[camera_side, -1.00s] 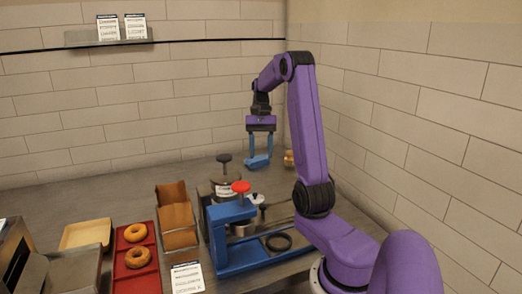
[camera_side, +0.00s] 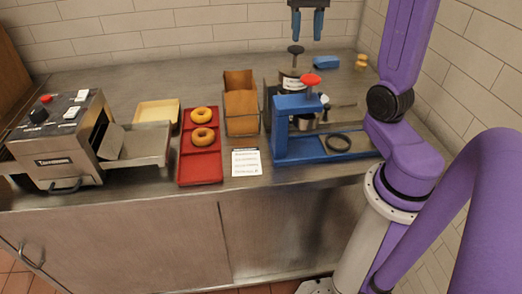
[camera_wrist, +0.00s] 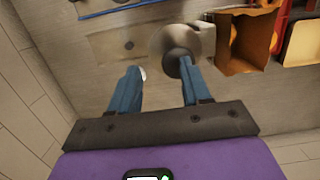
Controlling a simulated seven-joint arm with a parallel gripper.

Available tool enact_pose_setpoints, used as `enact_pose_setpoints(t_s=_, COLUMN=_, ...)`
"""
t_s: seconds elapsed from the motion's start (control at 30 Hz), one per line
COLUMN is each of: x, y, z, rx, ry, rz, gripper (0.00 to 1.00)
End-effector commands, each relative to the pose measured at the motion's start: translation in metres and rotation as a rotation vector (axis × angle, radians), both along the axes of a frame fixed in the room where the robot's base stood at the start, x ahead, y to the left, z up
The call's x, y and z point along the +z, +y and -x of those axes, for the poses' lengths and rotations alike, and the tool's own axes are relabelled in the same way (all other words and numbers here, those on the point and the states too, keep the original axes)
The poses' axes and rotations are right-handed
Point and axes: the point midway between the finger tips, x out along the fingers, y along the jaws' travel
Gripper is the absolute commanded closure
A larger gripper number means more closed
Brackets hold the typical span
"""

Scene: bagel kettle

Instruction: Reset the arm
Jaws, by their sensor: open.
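My gripper (camera_side: 307,37) hangs pointing down at the top of the side view, near the back wall. Its two blue fingers are apart with nothing between them. In the wrist view my gripper (camera_wrist: 158,66) is also open and empty. The right finger there overlaps a round metal canister (camera_wrist: 165,37) with a dark knob. The canister (camera_side: 291,84) stands on the counter in the side view, lower than the fingers in the picture. A small blue block (camera_side: 326,62) lies on the counter to its right. The upper part of my arm is out of the picture.
A blue press (camera_side: 281,130) with a red knob (camera_side: 311,79) stands in front of the canister. Left are a brown box (camera_side: 241,104), a red tray (camera_side: 199,171) with two bagels (camera_side: 202,137), a yellow tray (camera_side: 153,113) and a toaster (camera_side: 67,152). Small tan pieces (camera_side: 361,60) lie back right.

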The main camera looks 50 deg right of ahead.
Motion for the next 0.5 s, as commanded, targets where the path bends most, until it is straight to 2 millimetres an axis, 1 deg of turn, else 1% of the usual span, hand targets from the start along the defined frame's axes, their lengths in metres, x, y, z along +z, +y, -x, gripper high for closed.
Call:
enact_pose_setpoints(t_s=0.03, x=0.005, y=0.014, z=0.002, rx=0.049, ry=-0.021, rz=0.012, gripper=0.52)
enact_pose_setpoints(t_s=0.23, x=0.019, y=0.066, z=0.017, rx=0.252, ry=-0.098, rz=0.045, gripper=0.52)
enact_pose_setpoints(t_s=0.33, x=0.018, y=0.09, z=0.028, rx=0.374, ry=-0.131, rz=0.052, gripper=0.52)
enact_pose_setpoints(t_s=0.5, x=0.01, y=0.128, z=0.049, rx=0.602, ry=-0.179, rz=0.05, gripper=0.52)
